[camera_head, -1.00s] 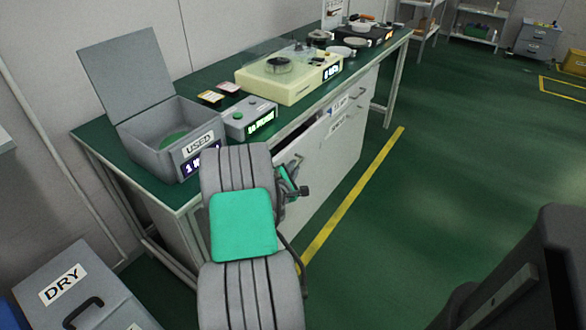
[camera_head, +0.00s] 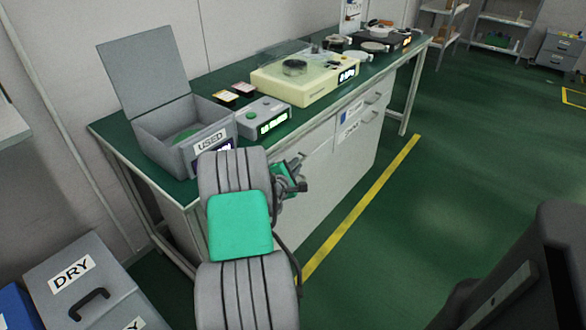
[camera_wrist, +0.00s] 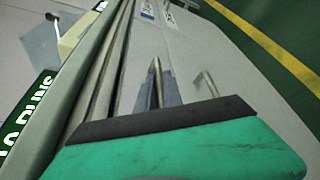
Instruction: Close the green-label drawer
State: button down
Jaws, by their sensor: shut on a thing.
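My gripper (camera_wrist: 156,92) is shut on a drawer handle (camera_wrist: 155,66) in the wrist view. In the head view my gripper (camera_head: 299,172) is at the front of the bench, partly hidden by my arm. The drawer front (camera_head: 314,148) lies close to the bench face, with narrow dark lines along its top edge in the wrist view. No green label shows; the held drawer's label is hidden or out of view. A blue label (camera_head: 345,117) and a white label (camera_head: 349,132) show farther along the bench front.
The green-topped bench (camera_head: 310,103) carries a grey open-lidded USED box (camera_head: 168,135), a grey display unit (camera_head: 262,116) and a cream machine (camera_head: 305,85). A second handle (camera_wrist: 207,84) stands beside my gripper. A DRY bin (camera_head: 105,275) is at lower left.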

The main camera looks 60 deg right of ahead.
jog(key=c, duration=1.8)
grip_release()
jog(key=shift+w, duration=0.3)
jog(key=shift+o, duration=0.2)
jog(key=p+v, duration=0.1)
jog(key=v, duration=0.6)
jog(key=shift+a, duration=0.4)
jog(key=shift+s+r, duration=0.1)
jog(key=shift+s, duration=0.1)
